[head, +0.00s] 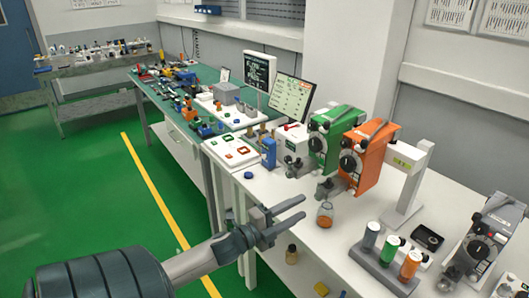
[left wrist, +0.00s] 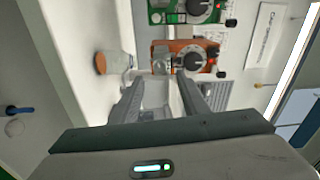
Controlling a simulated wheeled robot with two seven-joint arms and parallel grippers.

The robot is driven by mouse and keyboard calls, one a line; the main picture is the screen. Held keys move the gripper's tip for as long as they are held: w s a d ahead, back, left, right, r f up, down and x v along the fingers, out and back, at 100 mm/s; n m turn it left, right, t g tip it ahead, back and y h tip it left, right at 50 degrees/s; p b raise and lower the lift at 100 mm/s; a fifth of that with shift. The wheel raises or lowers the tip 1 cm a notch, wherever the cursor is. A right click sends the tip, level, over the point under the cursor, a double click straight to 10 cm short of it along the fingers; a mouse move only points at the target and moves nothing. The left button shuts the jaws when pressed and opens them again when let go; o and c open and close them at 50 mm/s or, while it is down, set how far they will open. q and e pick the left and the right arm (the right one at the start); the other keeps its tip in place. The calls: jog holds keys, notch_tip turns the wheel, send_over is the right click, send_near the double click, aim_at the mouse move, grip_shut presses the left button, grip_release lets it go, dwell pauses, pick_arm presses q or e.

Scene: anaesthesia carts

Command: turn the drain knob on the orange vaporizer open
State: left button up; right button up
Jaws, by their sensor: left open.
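The orange vaporizer (head: 372,150) stands on the white bench, right of a green vaporizer (head: 326,135). Its black dial (head: 349,164) faces the bench front. A grey metal fitting (head: 330,187) sits low at its front; I cannot tell which part is the drain knob or how it is turned. My left gripper (head: 304,207) is open and empty, in front of and below the vaporizer, apart from it. In the left wrist view the orange vaporizer (left wrist: 186,47) lies beyond the open fingers (left wrist: 157,88), with a metal fitting (left wrist: 162,62) between their tips.
A flask with orange liquid (head: 324,215) stands just right of my left fingertips. A small amber bottle (head: 291,255) is below them. A rack of cylinders (head: 385,262) and a grey device (head: 485,240) stand to the right. The green floor at left is open.

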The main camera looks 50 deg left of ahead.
pick_arm(q)
jog(key=s+a+b, duration=0.1)
jog(key=s+b, duration=0.1)
jog(key=s, duration=0.9)
jog(key=shift+a+f+b, duration=0.2)
jog(key=shift+f+b, duration=0.05)
jog(key=shift+b, duration=0.15)
jog(key=s+a+f+n+g+y, duration=0.2)
jog(key=s+a+f+n+g, duration=0.15)
jog(key=f, duration=1.25)
jog(key=s+a+f+n+g+y, duration=0.2)
jog(key=f+n, duration=0.3)
jog(key=f, duration=1.1)
jog(key=s+d+f+n+g, duration=0.2)
jog(key=s+d+f, duration=0.15)
jog(key=f, duration=0.55)
jog(key=s+d+f+n+g, duration=0.25)
jog(key=s+f, duration=0.25)
jog(key=f, duration=0.4)
jog(key=s+d+f+n+g+h, duration=0.1)
jog(key=s+d+f+g, duration=0.2)
jog(key=s+d+f, duration=0.6)
jog(key=s+d+f+n+g, duration=0.1)
jog(key=s+d+f+g, duration=0.3)
jog(key=s+d+f, duration=0.5)
jog(key=s+d, duration=0.2)
jog(key=s, duration=0.3)
jog(key=shift+s+f+n+h, duration=0.25)
jog(key=shift+s+n+h, duration=0.15)
